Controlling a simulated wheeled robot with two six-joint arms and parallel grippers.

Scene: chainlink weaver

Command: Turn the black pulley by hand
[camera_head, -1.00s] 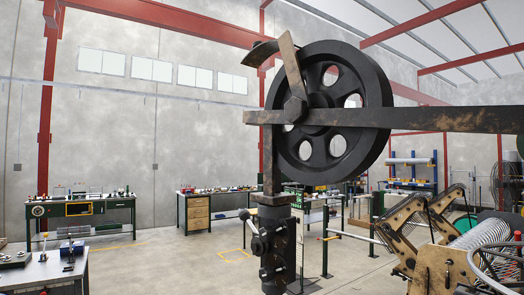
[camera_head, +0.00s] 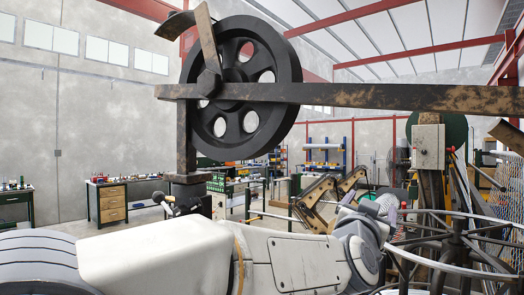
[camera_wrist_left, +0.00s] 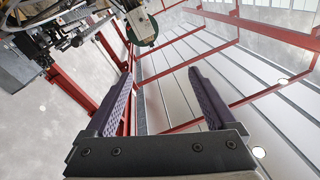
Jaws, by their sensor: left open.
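The black pulley (camera_head: 241,75), a spoked wheel with round holes, is mounted upright on a worn metal bar (camera_head: 340,95) atop a dark post (camera_head: 186,140). My left arm crosses the bottom of the head view, below the pulley. My left gripper (camera_head: 388,203) is small and hard to make out there, below and to the right of the pulley, apart from it. In the left wrist view my left gripper (camera_wrist_left: 161,74) is open, with nothing between its fingers. I do not make out the pulley in that view. My right gripper is not in view.
The bar runs right, above my left gripper. A grey box (camera_head: 427,148) and a dark green disc (camera_head: 455,128) stand at the right, beside a frame of wires and rods (camera_head: 460,240). A wooden-drawer workbench (camera_head: 112,204) is far back left.

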